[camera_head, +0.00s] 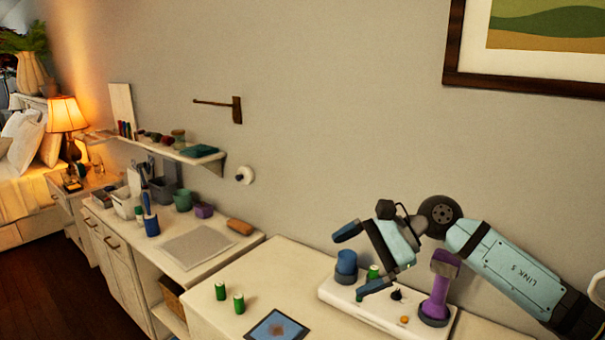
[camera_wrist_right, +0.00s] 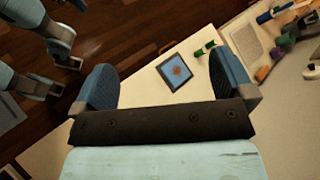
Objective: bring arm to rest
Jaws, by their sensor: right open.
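My right gripper (camera_head: 361,262) is open, its two blue fingers spread wide, above the right part of the white counter near the wall. In the right wrist view its fingers (camera_wrist_right: 163,84) stand apart with nothing between them. My right arm reaches in from the right edge of the head view. My left gripper does not show in the head view. Light blue arm parts, apparently mine, show at the upper left of the right wrist view, but the state of a gripper there is unclear.
Two green cylinders (camera_head: 230,297) and a dark-framed picture (camera_head: 277,327) lie left. A wall shelf (camera_head: 196,157) is further left.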

